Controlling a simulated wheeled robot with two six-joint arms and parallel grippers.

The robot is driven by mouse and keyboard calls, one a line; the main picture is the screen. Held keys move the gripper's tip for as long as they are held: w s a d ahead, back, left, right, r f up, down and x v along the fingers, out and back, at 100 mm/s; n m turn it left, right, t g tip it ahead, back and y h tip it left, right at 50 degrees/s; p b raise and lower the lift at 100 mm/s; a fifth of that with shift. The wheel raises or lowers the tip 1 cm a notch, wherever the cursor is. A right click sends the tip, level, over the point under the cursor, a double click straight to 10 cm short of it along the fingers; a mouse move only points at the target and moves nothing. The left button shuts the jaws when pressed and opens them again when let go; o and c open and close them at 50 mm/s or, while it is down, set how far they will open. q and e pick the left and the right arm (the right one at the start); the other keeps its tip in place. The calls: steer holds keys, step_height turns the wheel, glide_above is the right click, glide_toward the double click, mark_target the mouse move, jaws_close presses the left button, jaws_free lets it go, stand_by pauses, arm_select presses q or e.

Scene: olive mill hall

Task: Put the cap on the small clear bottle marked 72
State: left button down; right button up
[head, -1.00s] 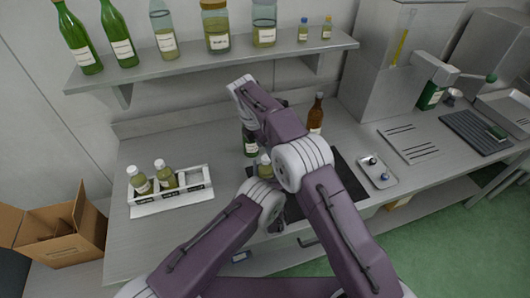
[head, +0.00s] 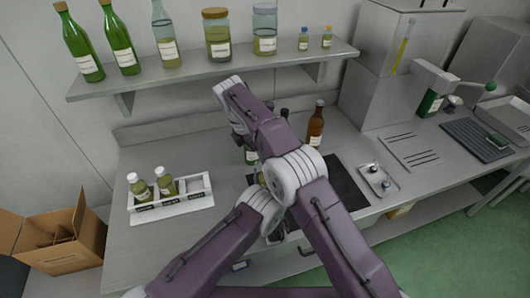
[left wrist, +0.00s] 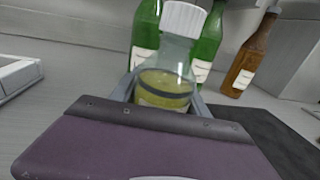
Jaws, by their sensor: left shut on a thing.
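A small clear bottle (left wrist: 166,84) with yellow-green liquid stands upright between the grey fingers of my left gripper (left wrist: 165,97) in the left wrist view. A ribbed white cap (left wrist: 185,18) is at the top of its neck; I cannot tell how firmly it sits. The bottle's label is mostly hidden by my gripper body, so no number is readable. In the head view my arms cover nearly all of this bottle and my left gripper. My right gripper's fingers are not visible in either view.
A white rack (head: 183,206) with two white-capped bottles (head: 140,187) (head: 166,185) stands at left. Green bottles (left wrist: 207,45) and an amber bottle (head: 315,125) stand behind the held bottle. A dark mat (head: 345,183) lies nearby. A metal tray (head: 389,190) with small items is at right.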

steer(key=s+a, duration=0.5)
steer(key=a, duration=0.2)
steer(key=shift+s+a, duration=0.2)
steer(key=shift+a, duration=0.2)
arm_select(q)
steer(key=shift+c, duration=2.3)
jaws_free()
steer(key=s+p, duration=0.1)
steer(key=s, duration=0.1)
steer(key=s+p, duration=0.1)
steer(key=s, duration=0.2)
steer(key=s+d+p, duration=0.1)
steer(key=s, duration=0.2)
steer(key=shift+s+d, duration=0.1)
steer(key=shift+s, duration=0.4)
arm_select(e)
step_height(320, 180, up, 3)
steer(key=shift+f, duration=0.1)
